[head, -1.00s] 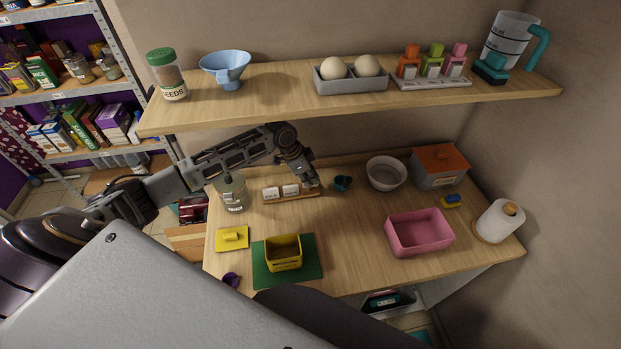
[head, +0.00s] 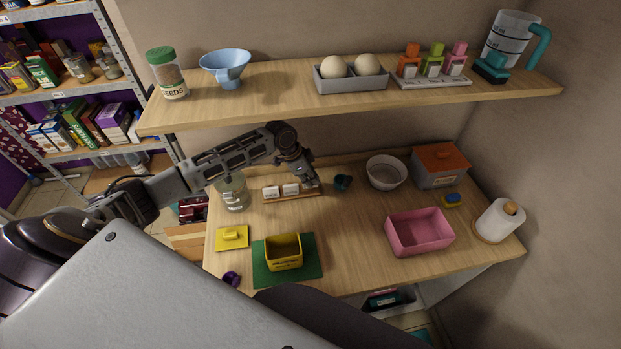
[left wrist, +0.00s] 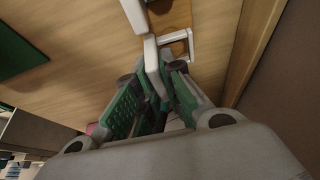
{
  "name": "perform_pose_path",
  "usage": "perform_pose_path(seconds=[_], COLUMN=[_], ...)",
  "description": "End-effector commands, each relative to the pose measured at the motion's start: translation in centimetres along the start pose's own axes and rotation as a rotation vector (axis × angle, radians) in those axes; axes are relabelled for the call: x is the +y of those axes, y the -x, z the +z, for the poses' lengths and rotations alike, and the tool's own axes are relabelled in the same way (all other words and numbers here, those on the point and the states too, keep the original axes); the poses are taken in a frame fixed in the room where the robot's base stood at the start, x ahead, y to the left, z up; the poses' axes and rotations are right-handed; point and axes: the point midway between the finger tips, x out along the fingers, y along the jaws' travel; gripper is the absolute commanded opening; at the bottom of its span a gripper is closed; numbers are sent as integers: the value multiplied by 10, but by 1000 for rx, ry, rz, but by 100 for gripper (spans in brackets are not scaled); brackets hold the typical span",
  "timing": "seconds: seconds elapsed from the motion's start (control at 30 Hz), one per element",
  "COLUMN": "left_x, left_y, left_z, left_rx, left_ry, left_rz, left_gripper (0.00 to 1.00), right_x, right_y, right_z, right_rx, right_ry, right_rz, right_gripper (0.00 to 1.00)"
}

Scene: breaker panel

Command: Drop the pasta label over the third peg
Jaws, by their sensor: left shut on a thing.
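The peg rack (head: 292,197) is a low wooden strip near the back of the counter. Two white labels (head: 271,193) stand on its left and middle places. My left gripper (head: 311,182) is at the rack's right end, pointing down, and hides most of that place. In the left wrist view the gripper (left wrist: 160,78) has its green-padded fingers shut on a white piece, the pasta label (left wrist: 178,44), close over the wooden rack (left wrist: 172,14). Its lettering is not readable, and I cannot tell whether it is around the third peg. My right gripper is not in view.
A glass jar (head: 233,193) stands left of the rack, and a small dark teal cup (head: 342,182) stands close to its right. A white bowl (head: 386,172) is farther right. The shelf (head: 300,105) overhangs behind. The counter's middle is clear, left of the pink bin (head: 419,238).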

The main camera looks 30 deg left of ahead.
Motion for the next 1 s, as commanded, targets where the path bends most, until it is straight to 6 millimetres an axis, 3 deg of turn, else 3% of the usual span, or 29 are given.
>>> perform_pose_path(seconds=[0.77,0.8,0.93,1.0], left_x=[0,0,0,0], left_y=[-11,-11,-11,-11], left_z=[4,4,5,5], left_rx=[1,1,0,-1], left_ry=[1,0,1,1], left_rz=[0,0,1,0], left_gripper=[0,15,32,35], right_x=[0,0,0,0], right_y=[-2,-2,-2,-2], right_z=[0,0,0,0], right_rx=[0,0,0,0], right_ry=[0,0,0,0], right_rz=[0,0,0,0], right_gripper=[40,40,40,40])
